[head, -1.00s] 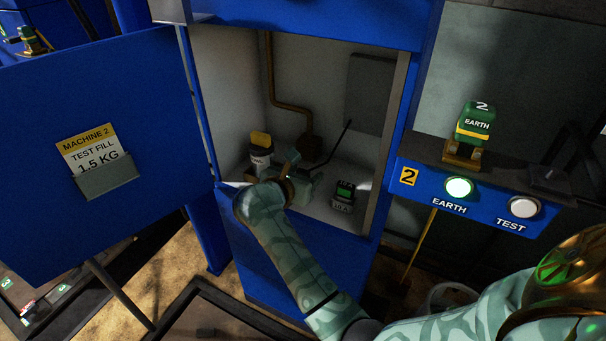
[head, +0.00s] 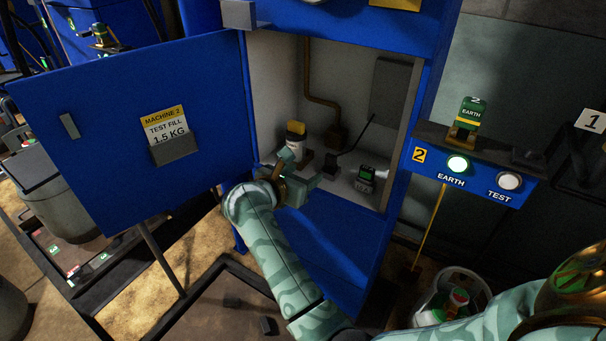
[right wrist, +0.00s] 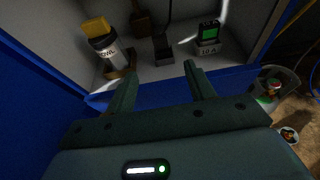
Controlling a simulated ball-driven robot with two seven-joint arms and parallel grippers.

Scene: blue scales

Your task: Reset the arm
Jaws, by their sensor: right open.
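My right arm reaches up from the bottom right of the head view. Its right gripper (head: 306,168) is open and empty at the front of the open blue cabinet, before its floor. In the right wrist view the two fingers (right wrist: 160,85) stand apart with nothing between them. Past them on the cabinet floor are a yellow-lidded container (right wrist: 108,48) at left and a small device with a green screen (right wrist: 209,38) at right. The container (head: 296,138) and device (head: 365,179) also show in the head view. My left gripper is not in view.
The blue cabinet door (head: 150,120) stands open on the left with a "1.5 KG" card. On the right, a blue panel (head: 475,172) has a lit EARTH button (head: 457,165) and a TEST button (head: 509,181). A bucket (head: 480,290) stands below on the floor.

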